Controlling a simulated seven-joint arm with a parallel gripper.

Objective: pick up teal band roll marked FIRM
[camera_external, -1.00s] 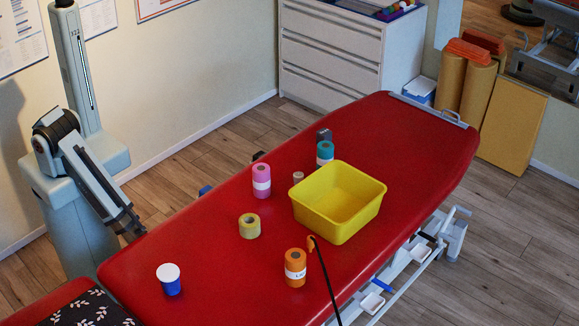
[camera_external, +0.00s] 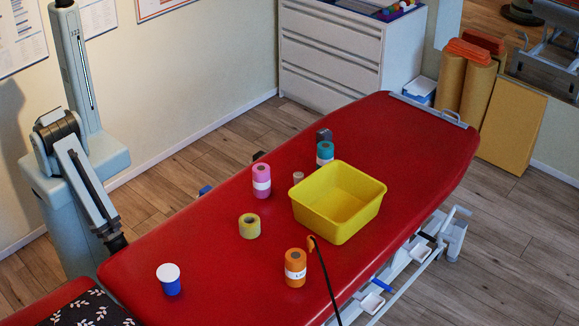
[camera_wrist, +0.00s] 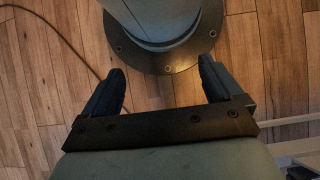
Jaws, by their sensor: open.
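The teal band roll (camera_external: 325,152) stands upright on the red treatment table, just behind the left back corner of the yellow bin. It has a white label, too small to read. My gripper (camera_external: 117,245) hangs low by the table's left edge, far from the teal roll. In the wrist view my gripper (camera_wrist: 162,84) shows two dark fingers spread apart with nothing between them. The teal roll is not in the wrist view.
A dark item (camera_external: 323,135) lies behind the teal roll.

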